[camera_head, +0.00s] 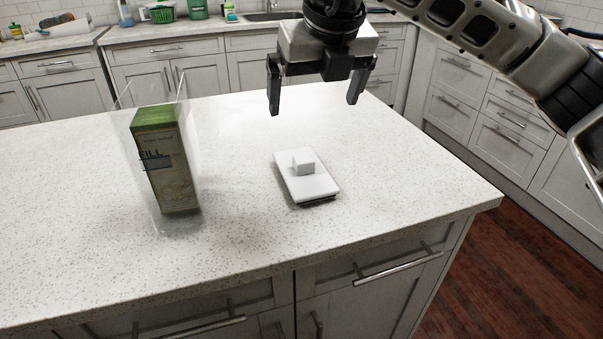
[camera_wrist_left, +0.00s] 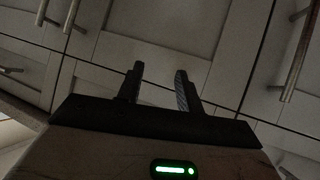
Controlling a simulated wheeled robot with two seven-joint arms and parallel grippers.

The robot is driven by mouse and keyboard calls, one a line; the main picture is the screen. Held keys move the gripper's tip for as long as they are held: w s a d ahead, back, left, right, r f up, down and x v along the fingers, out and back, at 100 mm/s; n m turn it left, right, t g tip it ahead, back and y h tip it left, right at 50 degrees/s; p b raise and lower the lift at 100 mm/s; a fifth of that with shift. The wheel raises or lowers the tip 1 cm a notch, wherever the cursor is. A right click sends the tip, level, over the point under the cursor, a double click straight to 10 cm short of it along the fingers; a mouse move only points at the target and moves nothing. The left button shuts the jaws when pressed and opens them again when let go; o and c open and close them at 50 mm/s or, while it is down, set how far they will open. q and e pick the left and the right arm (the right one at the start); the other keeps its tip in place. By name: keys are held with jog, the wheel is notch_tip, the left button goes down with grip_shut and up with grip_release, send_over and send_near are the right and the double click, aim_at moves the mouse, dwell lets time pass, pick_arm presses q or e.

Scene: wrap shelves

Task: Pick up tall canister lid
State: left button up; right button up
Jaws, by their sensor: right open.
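The white lid (camera_head: 316,187) lies flat on the counter right of the tall canister, with a small block-shaped knob on top and a dark lower edge. The tall clear canister (camera_head: 180,95) stands upright on the counter, with a green-topped box (camera_head: 172,175) inside. My right gripper (camera_head: 314,106) is open and empty, pointing down above and behind the lid, apart from it. My left gripper (camera_wrist_left: 158,72) shows only in the left wrist view; its fingers are apart with nothing between them, in front of cabinet doors.
The speckled counter (camera_head: 240,240) is clear around the lid and canister. Its front edge has drawers (camera_head: 375,262) with handles below. A back counter holds a green basket (camera_head: 162,14) and a sink (camera_head: 272,15). The dark wood floor (camera_head: 500,270) lies at right.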

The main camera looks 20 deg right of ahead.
send_near(304, 158)
jog(key=x, duration=0.5)
jog(key=shift+w+r+p, duration=0.15)
jog(key=shift+w+p, duration=0.25)
jog(key=shift+s+p+x, duration=0.2)
jog(key=shift+p+x, duration=0.1)
jog(key=shift+x, duration=1)
jog(key=shift+s+p+x, duration=0.25)
jog(key=shift+x, duration=1.05)
jog(key=c, duration=1.1)
